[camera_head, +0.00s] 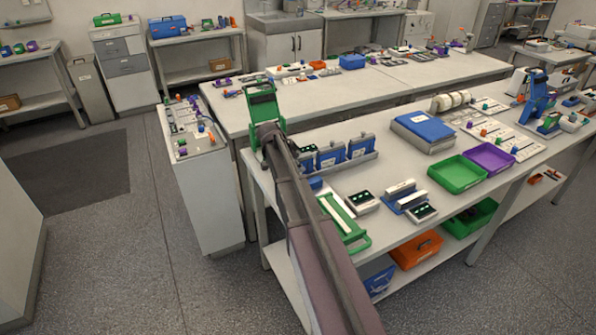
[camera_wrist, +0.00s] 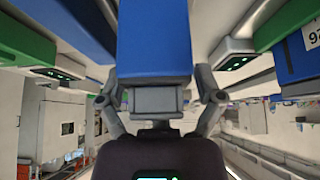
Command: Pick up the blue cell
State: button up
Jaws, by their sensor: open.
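In the wrist view a blue block (camera_wrist: 153,40) lies straight ahead, in the space between the two fingers of my gripper (camera_wrist: 159,92). The fingers stand apart on either side of it. I cannot tell whether they touch it. In the head view several blue cells with white labels stand side by side at the table's left part, among them a middle one (camera_head: 332,155) and a right one (camera_head: 362,147). My arm passes just left of them and partly hides that end. My gripper cannot be made out there.
A green frame (camera_head: 262,100) rises by the arm's far end. Another green frame (camera_head: 345,218) lies at the table's front edge. A green bin (camera_head: 456,174), a purple bin (camera_head: 490,158) and a large blue-topped box (camera_head: 424,130) stand to the right. Bare tabletop (camera_head: 395,167) shows between them.

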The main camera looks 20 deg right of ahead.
grip_shut()
dwell(0.3)
jog(key=shift+r+p, duration=0.2)
jog(key=shift+p, duration=0.1)
notch_tip(320, 180, up, 10)
jog(key=p, duration=0.9)
jog(key=shift+f, duration=0.25)
dwell(0.8)
